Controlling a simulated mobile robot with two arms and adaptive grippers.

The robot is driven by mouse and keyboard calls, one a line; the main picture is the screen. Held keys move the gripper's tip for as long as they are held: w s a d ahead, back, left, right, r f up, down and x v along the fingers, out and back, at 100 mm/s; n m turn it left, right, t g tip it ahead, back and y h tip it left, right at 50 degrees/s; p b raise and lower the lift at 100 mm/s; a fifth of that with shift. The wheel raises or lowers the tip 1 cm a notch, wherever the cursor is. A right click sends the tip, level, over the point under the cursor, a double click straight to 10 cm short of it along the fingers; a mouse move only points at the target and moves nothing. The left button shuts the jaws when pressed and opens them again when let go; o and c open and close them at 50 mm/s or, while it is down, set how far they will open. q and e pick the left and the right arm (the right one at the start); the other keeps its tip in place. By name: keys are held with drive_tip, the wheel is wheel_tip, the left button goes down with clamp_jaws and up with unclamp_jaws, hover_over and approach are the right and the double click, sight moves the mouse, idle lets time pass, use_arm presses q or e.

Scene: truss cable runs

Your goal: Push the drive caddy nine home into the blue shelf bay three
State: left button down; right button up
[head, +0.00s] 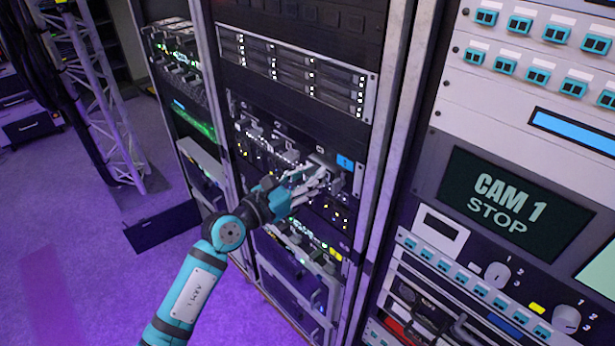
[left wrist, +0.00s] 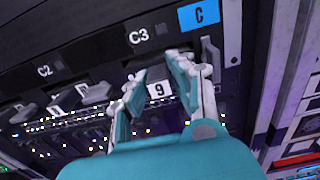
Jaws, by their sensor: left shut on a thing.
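The drive caddy nine (left wrist: 159,90) shows its white 9 label between my left fingers in the left wrist view. My left gripper (head: 322,172) is shut on it, in front of the rack; in the left wrist view the fingers (left wrist: 158,72) stand on both sides of the caddy. The caddy is at the bay under the C3 label (left wrist: 138,36), beside the blue C plate (left wrist: 200,14). The blue plate also shows in the head view (head: 345,162). The fingers hide much of the caddy, and I cannot tell how deep it sits. My right gripper is out of view.
Other caddies (left wrist: 85,92) sit to the left in the same row, under and beyond the C2 label (left wrist: 45,70). A drive unit (head: 290,70) is above. A rack post (head: 385,150) and a control panel with a CAM 1 STOP screen (head: 510,205) stand to the right. Open floor (head: 70,260) lies left.

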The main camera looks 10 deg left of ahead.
use_arm(q)
drive_tip(key=shift+w+d+r, duration=0.1)
drive_tip(key=shift+w+d, duration=0.05)
drive_tip(key=shift+w, duration=0.05)
drive_tip(key=shift+w+d, duration=0.3)
drive_tip(key=shift+w, duration=0.1)
drive_tip(key=c, duration=1.1)
unclamp_jaws()
drive_tip(key=shift+o, duration=0.2)
drive_tip(key=shift+s+a+f, duration=0.15)
drive_tip(key=shift+f, duration=0.05)
drive_tip(key=v, duration=1.1)
drive_tip(key=shift+s+a, duration=0.2)
drive_tip(key=shift+s, duration=0.05)
drive_tip(key=shift+r, duration=0.1)
